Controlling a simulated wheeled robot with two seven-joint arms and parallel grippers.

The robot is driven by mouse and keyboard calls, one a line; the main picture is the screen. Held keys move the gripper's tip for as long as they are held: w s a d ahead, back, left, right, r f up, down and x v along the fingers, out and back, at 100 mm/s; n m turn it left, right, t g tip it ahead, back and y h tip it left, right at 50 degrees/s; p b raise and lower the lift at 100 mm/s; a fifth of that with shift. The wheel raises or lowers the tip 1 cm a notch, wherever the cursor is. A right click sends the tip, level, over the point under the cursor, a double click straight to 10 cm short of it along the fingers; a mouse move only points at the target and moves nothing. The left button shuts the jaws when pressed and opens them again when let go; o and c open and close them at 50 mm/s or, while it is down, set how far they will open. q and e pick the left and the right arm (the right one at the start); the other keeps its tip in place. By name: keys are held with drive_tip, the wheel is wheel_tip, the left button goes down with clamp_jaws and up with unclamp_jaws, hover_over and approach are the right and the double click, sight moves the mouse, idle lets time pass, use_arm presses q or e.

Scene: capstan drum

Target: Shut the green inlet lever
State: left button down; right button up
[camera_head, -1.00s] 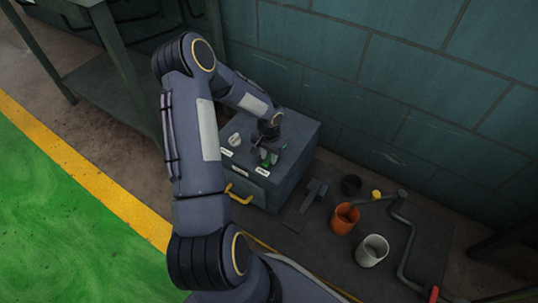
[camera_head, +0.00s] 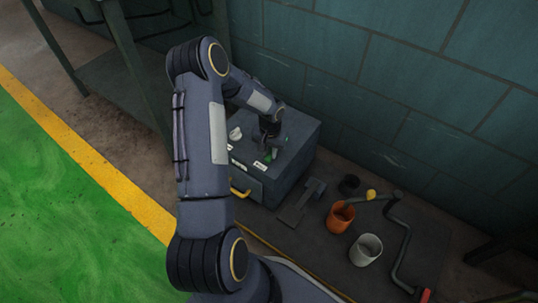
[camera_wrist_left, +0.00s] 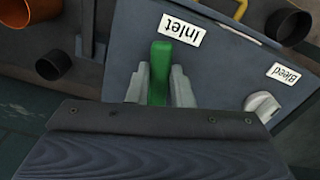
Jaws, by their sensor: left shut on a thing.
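The green inlet lever (camera_wrist_left: 160,72) stands on top of the grey box (camera_head: 293,178), beside a white label reading "Inlet" (camera_wrist_left: 181,28). My left gripper (camera_wrist_left: 160,84) is shut on the green lever, one grey finger on each side of it in the left wrist view. In the head view my left gripper (camera_head: 269,150) is at the top of the box, and the lever is mostly hidden, with a bit of green beside the fingers. The lever's base is hidden by the gripper. My right gripper is not in view.
A pale bleed knob (camera_wrist_left: 262,106) with a "Bleed" label (camera_wrist_left: 285,73) is close by on the same box. A yellow handle (camera_head: 240,192) is on the box front. Orange (camera_head: 339,218) and white (camera_head: 366,250) cups and a bent crank (camera_head: 401,240) are to the right; a wall is behind.

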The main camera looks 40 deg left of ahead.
use_arm(q)
drive_tip(key=shift+w+d+n, duration=0.15)
drive_tip(key=shift+d+n, duration=0.2)
drive_tip(key=shift+n, duration=0.55)
drive_tip(key=n, duration=0.2)
drive_tip(key=w+d+n, duration=0.1)
drive_tip(key=n, duration=0.1)
drive_tip(key=shift+d+n, duration=0.1)
drive_tip(key=shift+n, duration=0.2)
drive_tip(key=n, duration=0.2)
drive_tip(key=w+n, duration=0.1)
drive_tip(key=n, duration=0.1)
drive_tip(key=shift+w+d+n+p, duration=0.2)
drive_tip(key=shift+d+n+p, duration=0.1)
drive_tip(key=shift+d+p, duration=0.1)
drive_tip(key=shift+w+n+p, duration=0.3)
drive_tip(key=shift+w+n, duration=0.05)
drive_tip(key=shift+n, duration=0.65)
drive_tip(key=shift+w+n+p, duration=0.25)
drive_tip(key=shift+w+n, duration=0.05)
drive_tip(key=shift+n, duration=0.7)
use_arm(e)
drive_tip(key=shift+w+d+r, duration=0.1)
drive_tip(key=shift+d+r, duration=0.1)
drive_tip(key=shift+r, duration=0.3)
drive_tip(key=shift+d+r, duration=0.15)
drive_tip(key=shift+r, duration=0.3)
use_arm(q)
drive_tip(key=c, duration=1.3)
unclamp_jaws()
